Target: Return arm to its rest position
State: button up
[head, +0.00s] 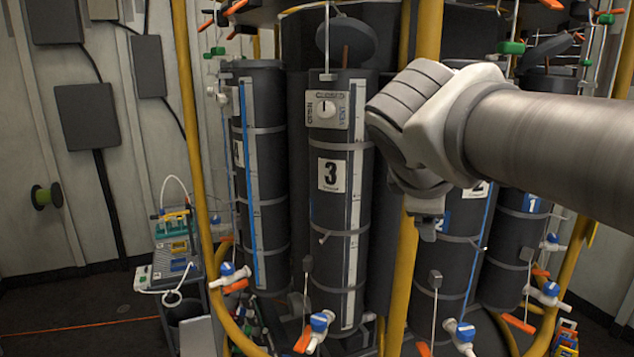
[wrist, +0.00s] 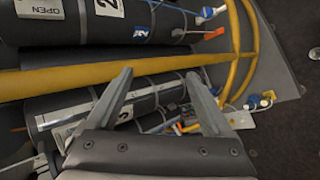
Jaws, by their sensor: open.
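My gripper (wrist: 158,95) shows in the wrist view with its two fingers spread apart and nothing between the tips. Past the fingers lie the yellow frame pole (wrist: 120,72) and dark bottles, seen sideways. In the head view my arm (head: 550,140) reaches in from the right, and its wrist part (head: 420,110) is in front of the rosette, just right of bottle 3 (head: 340,225). The arm covers much of bottle 2 (head: 440,255). The fingertips are hard to make out in the head view.
Yellow poles (head: 196,150) and several dark bottles stand close around my wrist. Blue-and-white valves (head: 320,322) with orange handles stick out low down. A small cart with instruments (head: 175,250) stands at left. The floor at lower left (head: 80,315) is mostly clear.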

jog(key=s+a+f+m+g+y, duration=0.1)
jog(key=s+f+m+y, duration=0.1)
jog(key=s+f+m, duration=0.4)
jog(key=s+f+m+g+y+b, duration=0.1)
jog(key=s+f+m+g+y, duration=0.1)
jog(key=s+f+m, duration=0.5)
notch_tip(320, 180, down, 5)
jog(key=shift+s+a+f+m+y, duration=0.1)
jog(key=shift+s+a+m+y, duration=0.25)
jog(key=shift+s, duration=0.65)
